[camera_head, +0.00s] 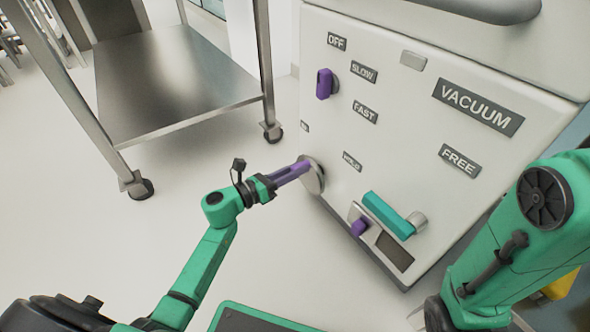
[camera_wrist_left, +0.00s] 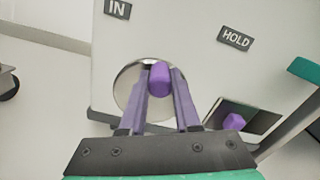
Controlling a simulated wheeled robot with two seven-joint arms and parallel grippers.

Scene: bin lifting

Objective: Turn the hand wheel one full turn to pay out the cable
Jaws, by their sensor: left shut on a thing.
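The hand wheel (camera_head: 317,181) is a round silver disc low on the left part of the white machine front. It also shows in the left wrist view (camera_wrist_left: 127,98), with a purple knob (camera_wrist_left: 160,76) standing out from it. My left gripper (camera_head: 303,166) reaches it from the left with long purple fingers. In the left wrist view its fingers (camera_wrist_left: 161,84) are on either side of the knob, shut on it. My right arm is at the right edge; its gripper is not in view. No cable shows.
The machine (camera_head: 400,130) carries labels such as OFF, SLOW, FAST, HOLD, FREE and VACUUM. A purple switch (camera_head: 324,84) sits above the wheel. A teal lever (camera_head: 388,215) and a smaller purple knob (camera_head: 360,227) sit to its right. A steel trolley (camera_head: 170,80) stands at the back left.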

